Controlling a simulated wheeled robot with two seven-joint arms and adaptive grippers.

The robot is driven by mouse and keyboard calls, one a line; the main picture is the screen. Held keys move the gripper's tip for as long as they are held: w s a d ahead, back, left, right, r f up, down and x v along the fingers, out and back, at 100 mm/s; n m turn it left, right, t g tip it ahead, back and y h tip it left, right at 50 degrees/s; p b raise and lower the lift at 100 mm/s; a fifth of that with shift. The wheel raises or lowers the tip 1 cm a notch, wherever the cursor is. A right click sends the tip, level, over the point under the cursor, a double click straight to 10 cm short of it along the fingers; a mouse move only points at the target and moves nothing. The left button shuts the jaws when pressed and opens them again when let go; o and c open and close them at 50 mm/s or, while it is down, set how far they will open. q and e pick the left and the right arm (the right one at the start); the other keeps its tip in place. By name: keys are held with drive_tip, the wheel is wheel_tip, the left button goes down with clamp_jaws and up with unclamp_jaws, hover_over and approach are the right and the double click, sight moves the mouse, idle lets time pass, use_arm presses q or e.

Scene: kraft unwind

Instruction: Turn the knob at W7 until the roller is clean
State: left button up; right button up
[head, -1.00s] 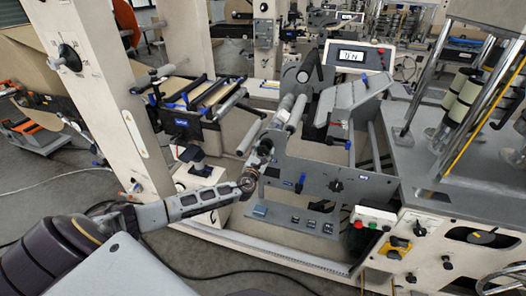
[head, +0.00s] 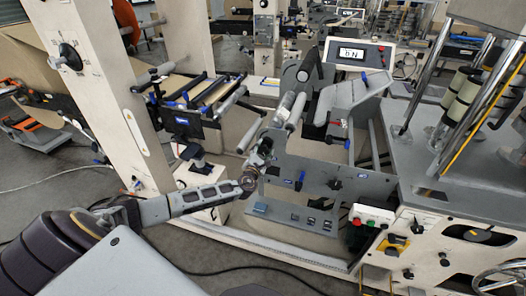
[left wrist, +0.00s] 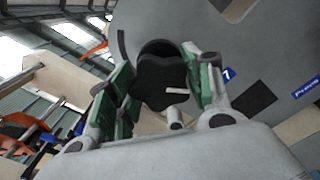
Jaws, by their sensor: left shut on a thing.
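A black lobed knob (left wrist: 160,82) sits between the green-padded fingers of my left gripper (left wrist: 158,88) in the left wrist view. The fingers are shut on its sides. Pale rollers (head: 297,111) stand just above the gripper. I cannot tell whether any surface is clean. My right gripper is out of view.
A display box (head: 358,54) stands behind the plate. A button box (head: 372,215) is at the plate's lower right. A blue-tipped roller unit (head: 200,105) is behind the gripper.

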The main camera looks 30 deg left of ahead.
use_arm(q)
drive_tip(key=o, duration=1)
drive_tip(key=shift+o, duration=0.2)
drive_tip(key=v, duration=0.7)
idle(0.4)
